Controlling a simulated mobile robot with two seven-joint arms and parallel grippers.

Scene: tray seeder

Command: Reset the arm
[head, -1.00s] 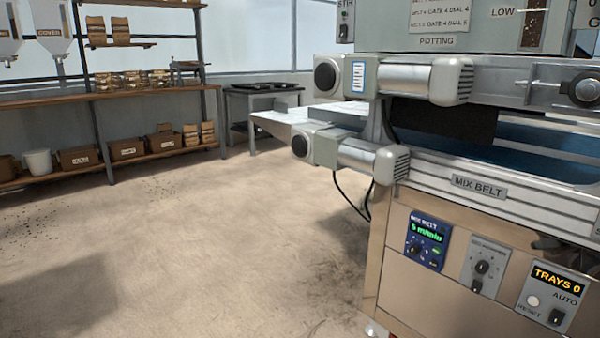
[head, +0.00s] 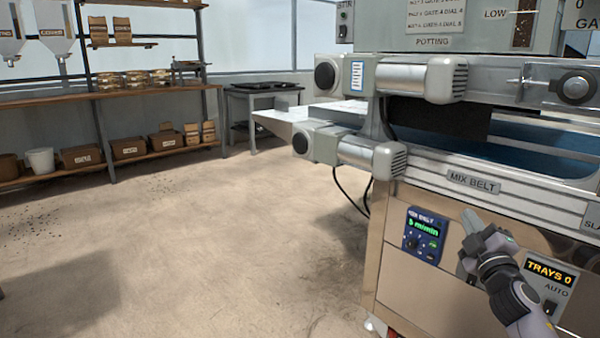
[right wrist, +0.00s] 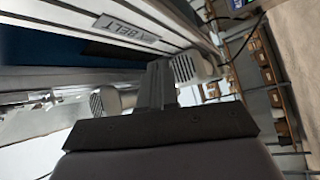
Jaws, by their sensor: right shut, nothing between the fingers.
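My right gripper (head: 472,222) comes in from the lower right in the head view. It is shut and empty, and its tip points up and left in front of the machine's lower panel. It covers the middle dial box. In the right wrist view its closed fingers (right wrist: 158,85) point toward the mix belt side and a motor. My left gripper is not in view.
The mix belt machine (head: 405,275) fills the right side, with two protruding motors (head: 415,80) and a display box (head: 425,235). The trays counter (head: 548,272) reads 0. Shelves (head: 150,87) with boxes stand at the back left. The floor (head: 190,255) between is clear.

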